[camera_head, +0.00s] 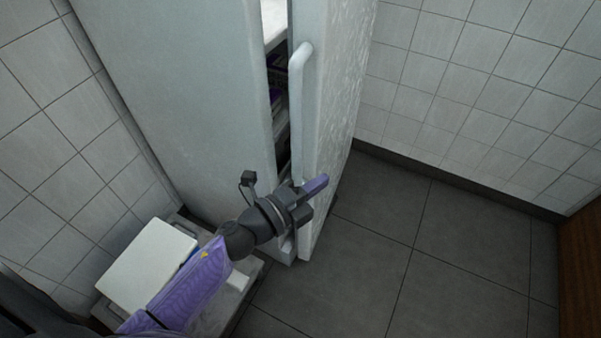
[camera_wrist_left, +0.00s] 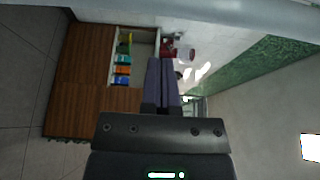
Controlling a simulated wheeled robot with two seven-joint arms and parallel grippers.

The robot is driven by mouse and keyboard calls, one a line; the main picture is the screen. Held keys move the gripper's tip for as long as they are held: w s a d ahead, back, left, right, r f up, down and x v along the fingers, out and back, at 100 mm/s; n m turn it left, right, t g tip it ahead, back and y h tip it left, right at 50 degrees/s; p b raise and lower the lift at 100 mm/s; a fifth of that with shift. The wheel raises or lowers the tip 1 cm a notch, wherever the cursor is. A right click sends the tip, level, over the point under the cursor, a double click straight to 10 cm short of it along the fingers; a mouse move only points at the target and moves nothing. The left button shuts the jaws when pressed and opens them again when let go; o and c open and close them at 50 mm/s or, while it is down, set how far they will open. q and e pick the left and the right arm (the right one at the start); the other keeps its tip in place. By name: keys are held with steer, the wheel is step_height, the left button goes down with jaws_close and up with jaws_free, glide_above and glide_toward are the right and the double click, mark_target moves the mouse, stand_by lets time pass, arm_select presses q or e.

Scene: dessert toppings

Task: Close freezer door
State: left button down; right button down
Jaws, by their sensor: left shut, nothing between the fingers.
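The white freezer (camera_head: 185,95) stands at the left centre of the head view. Its door (camera_head: 340,85) is ajar. Dark shelves with some contents show in the narrow gap (camera_head: 275,85) between body and door. A long pale vertical handle (camera_head: 297,115) is on the door's front edge. My left gripper (camera_head: 318,184) is in front of the door's lower part, by the handle's lower end, overlapping it in the picture. I cannot tell if it touches. Its purple fingers are together and empty, also in the left wrist view (camera_wrist_left: 162,85). My right gripper is not in view.
A white lidded box (camera_head: 148,268) sits at the lower left beside the freezer. Tiled walls (camera_head: 455,90) stand left and behind. Dark floor (camera_head: 430,255) is clear right of the door. The wrist view shows a wooden cabinet (camera_wrist_left: 85,60) with colourful items.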

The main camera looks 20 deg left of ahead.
mark_target(300, 174)
arm_select(q)
steer(key=a, duration=0.2)
steer(key=w+a+b, duration=0.1)
steer(key=shift+a, duration=0.4)
